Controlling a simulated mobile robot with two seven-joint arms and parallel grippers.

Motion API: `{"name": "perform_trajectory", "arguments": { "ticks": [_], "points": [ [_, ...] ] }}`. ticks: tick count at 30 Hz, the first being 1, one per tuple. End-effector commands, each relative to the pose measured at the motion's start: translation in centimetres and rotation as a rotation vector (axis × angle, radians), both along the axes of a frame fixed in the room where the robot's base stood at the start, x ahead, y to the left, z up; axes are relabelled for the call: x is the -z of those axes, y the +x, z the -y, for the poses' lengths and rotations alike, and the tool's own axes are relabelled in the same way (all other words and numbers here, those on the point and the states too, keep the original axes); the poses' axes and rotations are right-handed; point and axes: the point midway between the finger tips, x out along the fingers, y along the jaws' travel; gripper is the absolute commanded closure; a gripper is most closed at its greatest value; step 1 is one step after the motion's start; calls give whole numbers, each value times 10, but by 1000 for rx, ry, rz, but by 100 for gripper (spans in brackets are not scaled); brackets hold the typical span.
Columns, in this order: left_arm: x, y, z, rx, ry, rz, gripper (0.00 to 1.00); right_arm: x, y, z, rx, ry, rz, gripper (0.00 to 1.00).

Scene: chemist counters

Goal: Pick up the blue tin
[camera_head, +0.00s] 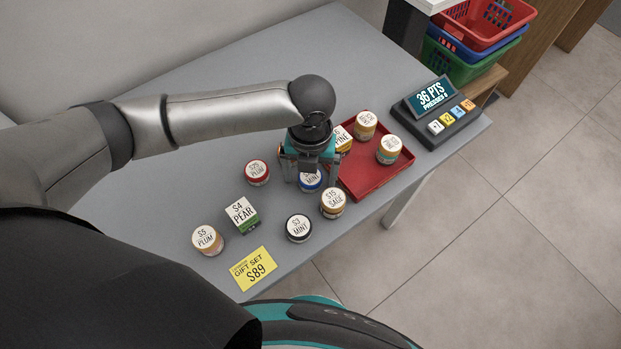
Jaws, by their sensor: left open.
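The blue tin (311,184) stands on the grey counter, with a white lid edged in blue. Its lid reads MINT, and its upper part is hidden by my left gripper. My left gripper (309,176) is over the blue tin, pointing down, with its jaws open. I cannot tell how far the fingers reach down beside the tin. My right gripper is not in view.
A red-lidded tin (257,172) is left of the gripper, and a SAGE tin (332,203) is close in front. A black-lidded tin (298,228), PEAR box (242,214), PLUM tin (207,240) and yellow card (254,269) lie nearer. Red tray (369,187) holds several items; display (436,110) stands behind.

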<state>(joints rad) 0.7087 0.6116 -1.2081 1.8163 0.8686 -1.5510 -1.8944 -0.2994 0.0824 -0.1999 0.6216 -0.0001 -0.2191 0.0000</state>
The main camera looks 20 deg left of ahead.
Motion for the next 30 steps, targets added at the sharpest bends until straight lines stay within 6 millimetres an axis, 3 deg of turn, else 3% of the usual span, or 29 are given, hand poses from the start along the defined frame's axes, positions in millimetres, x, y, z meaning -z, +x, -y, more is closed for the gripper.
{"name": "perform_trajectory", "arguments": {
  "ticks": [7,30],
  "points": [
    [1,0,0,0,0,1,6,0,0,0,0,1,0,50],
    [1,1,0,-1,0,2,92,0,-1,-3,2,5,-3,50]
  ]
}}
